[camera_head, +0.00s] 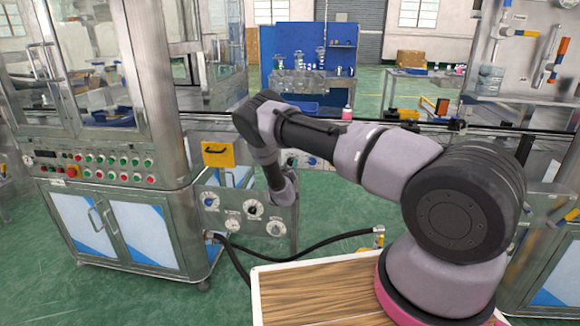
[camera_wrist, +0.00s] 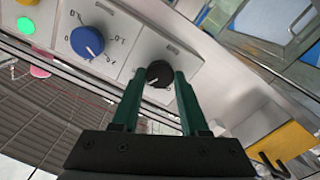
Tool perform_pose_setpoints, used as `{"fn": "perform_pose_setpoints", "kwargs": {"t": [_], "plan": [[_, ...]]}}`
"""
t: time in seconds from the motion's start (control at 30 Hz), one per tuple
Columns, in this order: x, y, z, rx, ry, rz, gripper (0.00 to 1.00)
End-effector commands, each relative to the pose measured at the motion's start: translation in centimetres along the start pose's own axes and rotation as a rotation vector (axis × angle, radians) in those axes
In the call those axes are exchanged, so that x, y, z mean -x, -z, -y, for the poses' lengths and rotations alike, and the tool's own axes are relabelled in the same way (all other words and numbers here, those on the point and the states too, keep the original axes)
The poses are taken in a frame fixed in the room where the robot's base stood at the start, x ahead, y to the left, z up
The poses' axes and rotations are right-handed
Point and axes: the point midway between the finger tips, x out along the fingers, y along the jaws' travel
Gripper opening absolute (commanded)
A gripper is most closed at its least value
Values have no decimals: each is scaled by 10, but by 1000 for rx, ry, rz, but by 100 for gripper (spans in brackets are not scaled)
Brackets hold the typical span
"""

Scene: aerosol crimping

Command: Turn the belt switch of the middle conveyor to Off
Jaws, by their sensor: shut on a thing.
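In the wrist view, a round black knob (camera_wrist: 158,72) with a light pointer mark sits on the light grey conveyor panel. My gripper (camera_wrist: 160,78) has its two green fingers on either side of this knob and is shut on it. The labels around the black knob are too small or covered to read. A larger blue knob (camera_wrist: 88,41) with printed marks around it sits on the same panel to the left. In the head view, my forearm hangs down in front of the conveyor line, and my gripper cannot be made out there.
A yellow box with a black handle (camera_head: 217,154) is on the conveyor's side; it also shows in the wrist view (camera_wrist: 284,143). A green lamp (camera_wrist: 25,25) is beyond the blue knob. A panel with several dials (camera_head: 253,208) and black hoses are below. A steel cabinet (camera_head: 120,220) stands left.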

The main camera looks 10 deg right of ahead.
Motion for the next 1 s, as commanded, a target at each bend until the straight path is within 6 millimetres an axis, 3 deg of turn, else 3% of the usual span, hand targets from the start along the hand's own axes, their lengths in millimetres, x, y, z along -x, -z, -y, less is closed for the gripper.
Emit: {"fn": "perform_pose_setpoints", "kwargs": {"t": [1.0], "plan": [[1,1,0,961,1,-2,0]]}}
